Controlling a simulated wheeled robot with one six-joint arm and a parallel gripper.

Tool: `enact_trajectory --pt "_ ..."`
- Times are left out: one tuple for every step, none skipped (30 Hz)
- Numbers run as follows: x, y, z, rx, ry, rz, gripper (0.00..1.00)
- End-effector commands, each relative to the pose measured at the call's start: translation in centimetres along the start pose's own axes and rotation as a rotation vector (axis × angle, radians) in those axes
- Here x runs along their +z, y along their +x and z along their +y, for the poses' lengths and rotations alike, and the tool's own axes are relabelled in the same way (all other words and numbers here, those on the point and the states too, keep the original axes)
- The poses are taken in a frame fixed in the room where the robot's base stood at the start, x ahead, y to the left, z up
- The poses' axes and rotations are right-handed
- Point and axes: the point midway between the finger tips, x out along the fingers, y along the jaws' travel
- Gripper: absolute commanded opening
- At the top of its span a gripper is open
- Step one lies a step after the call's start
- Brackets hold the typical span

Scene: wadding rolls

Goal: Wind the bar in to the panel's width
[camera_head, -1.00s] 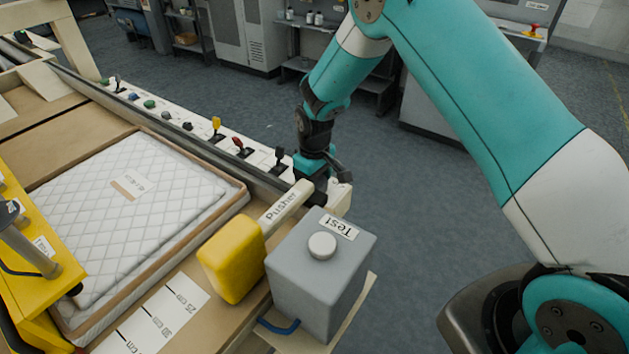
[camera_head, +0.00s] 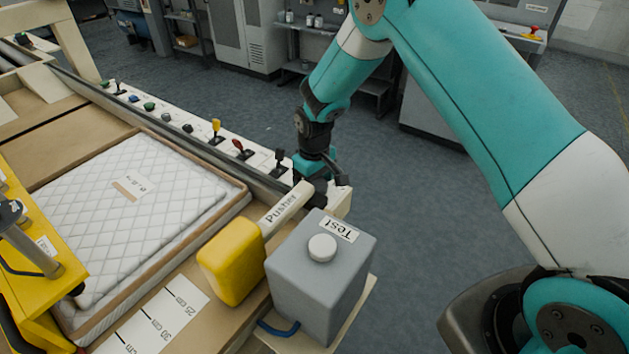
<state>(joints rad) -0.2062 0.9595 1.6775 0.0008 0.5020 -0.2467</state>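The white quilted panel (camera_head: 105,215) lies flat in a brown-edged bed, with a small label on top. A yellow beam-like part (camera_head: 30,300) with a grey post stands at the left edge, overlapping the panel's near-left side; I take it for the bar. A paper scale in cm (camera_head: 165,315) lies in front of the panel. My gripper (camera_head: 318,190) points down at the right end of the control rail, beside the pusher arm's far end. A dark handle-like piece shows at its right. The fingers are hidden, so their opening and any grip are unclear.
A yellow block (camera_head: 232,268) joins an arm labelled Pusher (camera_head: 280,207). A grey box labelled Test (camera_head: 322,275) stands close in front of my gripper. Several levers and buttons line the white control rail (camera_head: 175,122). Open floor (camera_head: 420,230) lies to the right.

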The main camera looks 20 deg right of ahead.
Motion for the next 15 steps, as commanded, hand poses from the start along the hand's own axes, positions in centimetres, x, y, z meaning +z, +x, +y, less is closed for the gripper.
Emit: enact_trajectory --pt "0.0 0.0 0.0 0.000 -0.001 -0.001 0.82" --pt "0.0 -0.1 0.0 0.000 -0.001 -0.001 0.82" --pt "0.0 -0.2 0.0 -0.001 -0.001 -0.001 0.82" --pt "0.0 -0.4 0.0 -0.001 -0.001 0.000 0.82" --pt "0.0 -0.7 0.0 -0.001 -0.001 0.000 0.82" --pt "0.0 -1.2 0.0 0.000 -0.001 0.001 0.82" --pt "-0.1 -1.7 0.0 0.000 -0.001 0.002 0.82" --pt "-0.1 -2.2 0.0 0.000 -0.001 0.002 0.82" --pt "-0.1 -3.1 0.0 0.000 -0.001 0.004 0.82" --pt "-0.1 -3.7 0.0 0.001 -0.001 0.005 0.82" --pt "-0.1 -4.5 0.0 0.001 -0.001 0.005 0.82" --pt "-0.1 -5.5 0.0 0.001 -0.001 0.006 0.82" --pt "-0.1 -6.3 0.0 0.001 -0.001 0.005 0.82" --pt "-0.1 -7.1 0.0 0.001 -0.001 0.006 0.82" --pt "-0.1 -8.2 0.0 0.001 0.000 0.006 0.82"
